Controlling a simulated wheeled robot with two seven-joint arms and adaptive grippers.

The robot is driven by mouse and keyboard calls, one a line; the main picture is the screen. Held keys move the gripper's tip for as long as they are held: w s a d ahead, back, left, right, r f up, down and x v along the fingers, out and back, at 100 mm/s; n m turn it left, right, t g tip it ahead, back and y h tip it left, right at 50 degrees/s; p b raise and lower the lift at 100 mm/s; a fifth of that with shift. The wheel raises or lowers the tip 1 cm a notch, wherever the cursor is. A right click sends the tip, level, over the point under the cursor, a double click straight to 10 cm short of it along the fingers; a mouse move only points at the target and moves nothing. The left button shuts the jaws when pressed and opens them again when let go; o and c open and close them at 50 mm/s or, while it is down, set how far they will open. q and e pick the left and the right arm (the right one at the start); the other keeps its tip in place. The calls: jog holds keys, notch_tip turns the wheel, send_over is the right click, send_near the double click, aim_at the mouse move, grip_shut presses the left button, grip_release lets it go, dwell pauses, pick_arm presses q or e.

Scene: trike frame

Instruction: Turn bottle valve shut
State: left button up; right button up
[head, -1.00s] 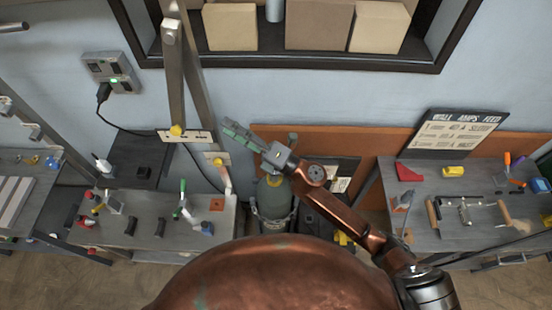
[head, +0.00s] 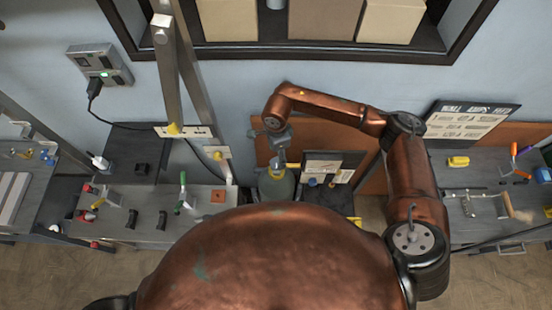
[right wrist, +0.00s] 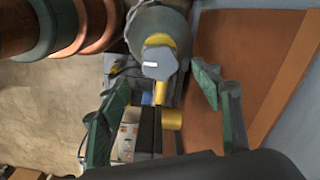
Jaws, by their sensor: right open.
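The grey-green gas bottle (head: 276,186) stands upright against the wall in the head view, with a yellow collar (head: 278,169) at its top. In the right wrist view the bottle (right wrist: 165,22) is at the top, and its valve shows as a grey faceted knob (right wrist: 158,64) with yellow brass fittings (right wrist: 172,118). My right gripper (head: 274,146) is over the bottle's top in the head view. In the right wrist view the right gripper (right wrist: 157,88) is open, its green fingers apart on either side of the knob, with no clear contact. My left gripper is out of view.
A brown panel (head: 325,133) leans on the wall behind the bottle. A bench with clamps (head: 160,228) stands left of it, and a tool bench (head: 480,185) stands right. A slanted metal post (head: 170,80) rises left of the bottle.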

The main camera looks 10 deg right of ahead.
aim_at(277, 163)
jog(key=shift+f+p, duration=0.4)
jog(key=shift+f, duration=2.25)
jog(key=shift+c, duration=0.5)
jog(key=c, duration=1.1)
jog(key=shift+o, duration=0.2)
